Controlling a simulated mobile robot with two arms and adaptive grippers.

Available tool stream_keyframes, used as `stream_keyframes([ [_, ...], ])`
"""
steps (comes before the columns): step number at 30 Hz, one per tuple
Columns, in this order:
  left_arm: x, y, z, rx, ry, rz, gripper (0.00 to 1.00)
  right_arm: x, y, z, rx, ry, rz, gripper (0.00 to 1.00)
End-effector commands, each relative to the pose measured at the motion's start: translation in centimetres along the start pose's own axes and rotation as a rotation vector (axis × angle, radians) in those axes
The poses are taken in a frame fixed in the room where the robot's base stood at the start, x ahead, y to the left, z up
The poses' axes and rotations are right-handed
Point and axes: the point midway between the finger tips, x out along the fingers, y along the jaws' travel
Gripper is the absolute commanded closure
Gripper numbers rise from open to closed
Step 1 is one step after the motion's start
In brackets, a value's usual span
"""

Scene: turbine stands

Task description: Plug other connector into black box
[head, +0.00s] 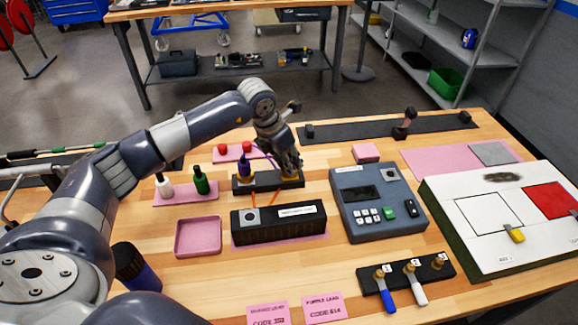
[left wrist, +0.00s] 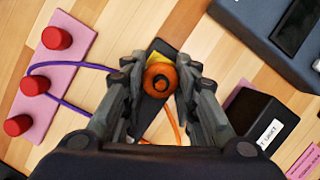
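The black box (head: 280,219) with a pale label stands mid-table; part of it also shows at the right of the left wrist view (left wrist: 262,122). Behind it is a low black stand (head: 243,187). A dark purple connector (head: 245,170) stands upright at the stand's left end, and orange cables run from the stand toward the box. My left gripper (head: 289,166) is over the stand's right end. In the left wrist view its open fingers (left wrist: 161,68) are on either side of a round orange connector top (left wrist: 160,79). Firm contact is not clear. My right gripper is out of view.
Green (head: 201,182) and white (head: 164,186) connectors stand on a pink mat left of the stand. Red caps (left wrist: 56,38) with a purple cable stand close by. A grey keypad unit (head: 378,203) is to the right. An empty pink tray (head: 198,251) lies left of the box.

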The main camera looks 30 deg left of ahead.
Motion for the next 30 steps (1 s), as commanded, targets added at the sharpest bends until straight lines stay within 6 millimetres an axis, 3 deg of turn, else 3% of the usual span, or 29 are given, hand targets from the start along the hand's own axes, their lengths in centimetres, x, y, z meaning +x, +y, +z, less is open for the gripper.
stream_keyframes([
  [30,-1.5,0.0,0.6,0.0,-0.001,0.001,1.0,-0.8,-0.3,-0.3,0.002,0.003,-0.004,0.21],
])
